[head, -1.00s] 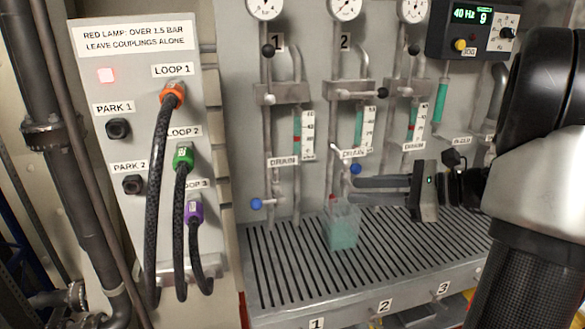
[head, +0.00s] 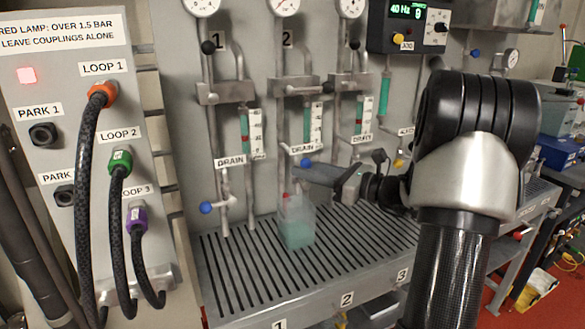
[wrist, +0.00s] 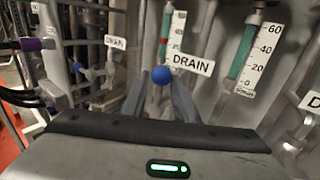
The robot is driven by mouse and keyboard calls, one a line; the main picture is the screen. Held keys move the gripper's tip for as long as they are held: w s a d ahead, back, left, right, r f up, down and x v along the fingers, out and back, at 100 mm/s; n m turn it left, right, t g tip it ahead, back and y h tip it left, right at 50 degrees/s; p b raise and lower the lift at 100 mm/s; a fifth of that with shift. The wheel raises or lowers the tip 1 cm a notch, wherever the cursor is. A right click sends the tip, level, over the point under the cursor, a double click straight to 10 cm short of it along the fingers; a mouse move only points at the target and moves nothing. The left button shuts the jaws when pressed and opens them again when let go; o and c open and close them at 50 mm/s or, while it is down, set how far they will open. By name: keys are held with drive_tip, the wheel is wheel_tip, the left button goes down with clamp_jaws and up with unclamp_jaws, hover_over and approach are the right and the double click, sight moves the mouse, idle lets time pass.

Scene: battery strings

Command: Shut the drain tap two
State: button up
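Drain tap two shows its blue knob (head: 306,163) just below the second DRAIN label, at the tips of my gripper (head: 305,172). In the wrist view the blue knob (wrist: 161,75) is centred between the two grey fingers of my gripper (wrist: 160,98). The fingers stand apart, one on each side of the tap's handle. I cannot see a firm grip on it. The tap's body is mostly hidden by the fingers and knob. A clear jar (head: 296,228) with green liquid stands on the grating below the tap.
Drain tap one (head: 206,208) has its blue knob to the left. Three hoses, such as the orange-collared one (head: 102,92), hang from the coupling panel, where a red lamp (head: 26,75) is lit. Gauge tubes and pipes stand close behind my gripper. The slotted grating (head: 250,270) is mostly clear.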

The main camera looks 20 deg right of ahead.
drive_tip(key=shift+x, duration=2.3)
drive_tip(key=shift+c, duration=0.3)
clamp_jaws()
